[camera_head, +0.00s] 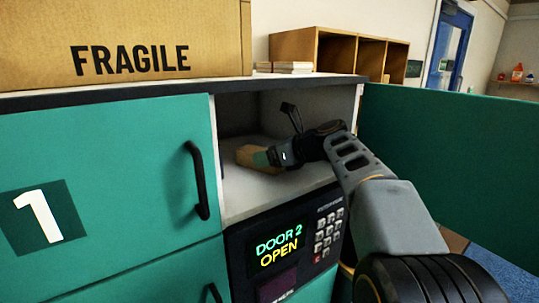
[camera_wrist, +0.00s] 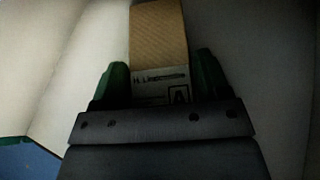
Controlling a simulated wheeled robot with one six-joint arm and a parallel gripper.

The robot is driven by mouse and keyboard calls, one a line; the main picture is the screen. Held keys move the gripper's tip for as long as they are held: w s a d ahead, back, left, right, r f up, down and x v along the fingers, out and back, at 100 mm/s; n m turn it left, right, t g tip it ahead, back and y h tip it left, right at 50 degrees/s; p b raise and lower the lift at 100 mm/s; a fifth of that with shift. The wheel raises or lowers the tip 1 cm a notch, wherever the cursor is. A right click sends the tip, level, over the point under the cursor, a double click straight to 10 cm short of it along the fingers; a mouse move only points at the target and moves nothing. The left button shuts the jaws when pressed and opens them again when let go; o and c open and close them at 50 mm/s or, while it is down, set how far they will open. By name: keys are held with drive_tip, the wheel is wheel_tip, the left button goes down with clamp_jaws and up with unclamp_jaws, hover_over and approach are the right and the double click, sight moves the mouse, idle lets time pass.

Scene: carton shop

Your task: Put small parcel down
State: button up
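The small parcel (camera_head: 250,157) is a brown cardboard box inside the open locker compartment (camera_head: 238,197). In the wrist view the parcel (camera_wrist: 158,38) shows its brown face and a white label with a letter A. My gripper (camera_head: 268,158) reaches into the compartment from the right. Its two green fingers in the wrist view (camera_wrist: 158,85) stand on either side of the label end of the parcel. I cannot tell whether the fingers press on it, or whether the parcel rests on the compartment floor.
The open green door (camera_head: 450,150) stands to the right of the compartment. The closed door marked 1 (camera_head: 110,190) is at the left. A keypad panel (camera_head: 290,240) below reads "DOOR 2 OPEN". A large FRAGILE carton (camera_head: 120,45) sits on top of the locker.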

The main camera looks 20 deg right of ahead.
drive_tip(key=o, duration=0.3)
drive_tip(key=shift+s+d+r, duration=0.1)
drive_tip(key=shift+r, duration=0.15)
drive_tip(key=v, duration=0.7)
drive_tip(key=shift+s+d, duration=0.1)
idle(0.4)
